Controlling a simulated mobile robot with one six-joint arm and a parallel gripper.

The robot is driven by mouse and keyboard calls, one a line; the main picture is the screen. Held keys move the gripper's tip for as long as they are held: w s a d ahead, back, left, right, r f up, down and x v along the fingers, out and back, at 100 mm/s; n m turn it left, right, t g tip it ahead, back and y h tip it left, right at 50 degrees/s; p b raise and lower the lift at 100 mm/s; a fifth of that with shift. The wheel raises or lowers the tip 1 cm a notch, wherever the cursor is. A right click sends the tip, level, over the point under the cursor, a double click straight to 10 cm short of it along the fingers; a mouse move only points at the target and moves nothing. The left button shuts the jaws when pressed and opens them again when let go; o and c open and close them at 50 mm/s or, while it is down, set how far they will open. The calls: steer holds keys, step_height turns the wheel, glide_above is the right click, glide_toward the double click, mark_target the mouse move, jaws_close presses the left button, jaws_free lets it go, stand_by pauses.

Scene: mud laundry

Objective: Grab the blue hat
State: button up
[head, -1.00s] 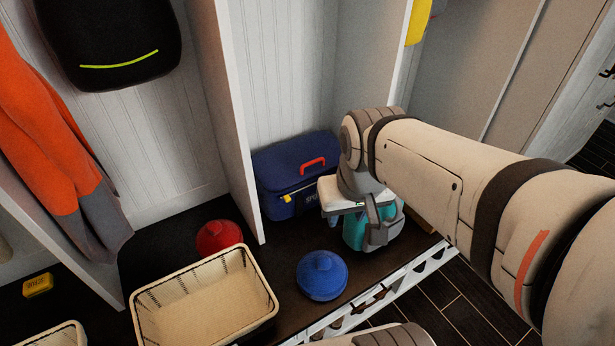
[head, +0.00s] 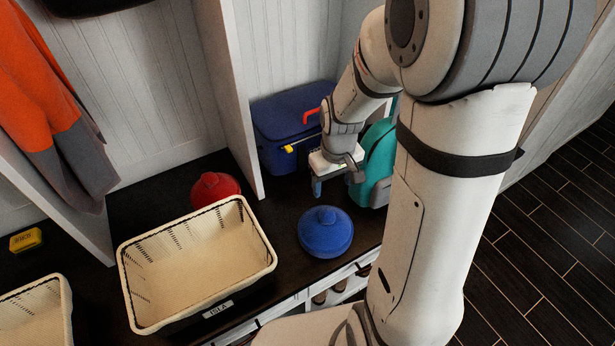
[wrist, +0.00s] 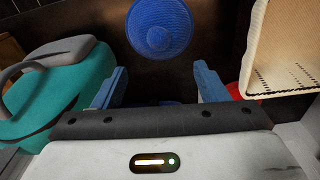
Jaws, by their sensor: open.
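The blue hat (head: 325,231) is a round knitted cap with a small knob on top. It sits on the dark bench near its front edge, right of the cream basket. In the wrist view the hat (wrist: 160,27) is at the top centre, beyond the fingertips. My gripper (head: 338,184) is behind the hat and above the bench, with its blue fingers pointing down. In the wrist view the gripper (wrist: 160,90) is open and empty, its two fingers wide apart and not touching the hat.
A cream basket (head: 140,283) stands left of the hat, with a red hat (head: 214,187) behind it. A blue cooler bag (head: 290,112) stands at the back. A teal bag (head: 378,160) is close to the right of my gripper. A white divider (head: 238,110) rises behind the hats.

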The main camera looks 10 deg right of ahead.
mark_target(327, 213)
steer(key=shift+n+g, duration=0.3)
steer(key=shift+n, duration=0.1)
steer(key=f+b, duration=0.1)
steer(key=f, duration=0.5)
steer(key=w+f+b, duration=0.1)
steer(key=f, duration=0.5)
steer(key=w+f+b, duration=0.1)
steer(key=f+b, duration=0.1)
steer(key=f, duration=0.4)
steer(key=shift+r, duration=0.1)
steer(key=shift+c, duration=0.4)
steer(key=c, duration=1.3)
steer(key=shift+o, duration=0.2)
